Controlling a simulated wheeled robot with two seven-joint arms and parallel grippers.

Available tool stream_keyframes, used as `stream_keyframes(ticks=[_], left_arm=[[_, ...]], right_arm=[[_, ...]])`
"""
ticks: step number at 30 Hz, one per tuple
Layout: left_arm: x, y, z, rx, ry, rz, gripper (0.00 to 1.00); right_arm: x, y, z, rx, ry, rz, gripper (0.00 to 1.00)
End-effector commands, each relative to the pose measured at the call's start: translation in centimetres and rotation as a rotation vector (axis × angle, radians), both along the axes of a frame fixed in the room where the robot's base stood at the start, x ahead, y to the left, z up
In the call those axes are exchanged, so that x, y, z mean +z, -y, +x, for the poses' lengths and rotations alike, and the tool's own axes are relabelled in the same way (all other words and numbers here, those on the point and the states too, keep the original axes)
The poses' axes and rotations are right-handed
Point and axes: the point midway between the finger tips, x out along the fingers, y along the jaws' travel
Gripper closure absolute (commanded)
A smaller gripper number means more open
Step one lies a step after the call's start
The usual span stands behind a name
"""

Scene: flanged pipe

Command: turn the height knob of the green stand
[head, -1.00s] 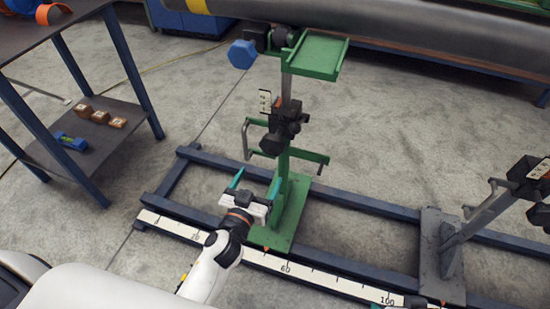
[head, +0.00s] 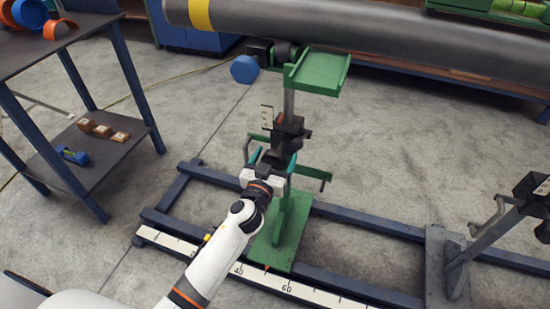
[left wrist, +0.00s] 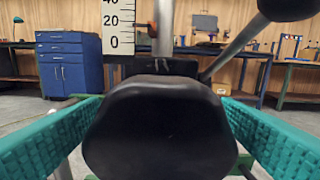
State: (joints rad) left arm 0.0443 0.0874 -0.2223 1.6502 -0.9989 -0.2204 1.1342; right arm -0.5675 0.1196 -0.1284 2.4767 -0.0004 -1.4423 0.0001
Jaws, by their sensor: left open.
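The green stand (head: 296,222) stands on the blue floor frame, with a black clamp block partway up its post. Its height knob is black and lobed; in the left wrist view the knob (left wrist: 160,130) fills the middle, very close. My left gripper (head: 273,160) is open at the clamp's height, its teal fingers on either side of the knob. In the left wrist view one finger lies left and one right of the knob; I cannot tell whether they touch it. In the head view the gripper hides much of the knob. My right gripper is not in view.
A small scale plate (left wrist: 116,27) and a slanted bar with a black ball end rise close behind the knob. A grey pipe (head: 390,45) runs above, by the stand's green top tray (head: 318,72). A second stand (head: 485,232) is at right.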

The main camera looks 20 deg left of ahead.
Motion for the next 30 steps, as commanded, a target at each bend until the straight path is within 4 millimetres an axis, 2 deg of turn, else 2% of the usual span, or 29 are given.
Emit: stream_keyframes(ticks=[8, 17, 25, 30], left_arm=[[-0.05, 0.01, 0.18, 0.0, -0.001, 0.0, 0.16], [-0.04, 0.02, 0.16, -0.001, -0.001, 0.0, 0.61], [-0.04, 0.04, 0.15, 0.0, 0.0, 0.029, 0.61], [-0.03, 0.09, 0.15, -0.001, 0.004, 0.105, 0.61]], right_arm=[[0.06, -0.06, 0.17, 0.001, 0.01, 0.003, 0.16], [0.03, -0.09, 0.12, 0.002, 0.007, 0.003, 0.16], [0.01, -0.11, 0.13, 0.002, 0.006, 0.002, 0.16], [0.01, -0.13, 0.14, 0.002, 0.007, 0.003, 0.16]])
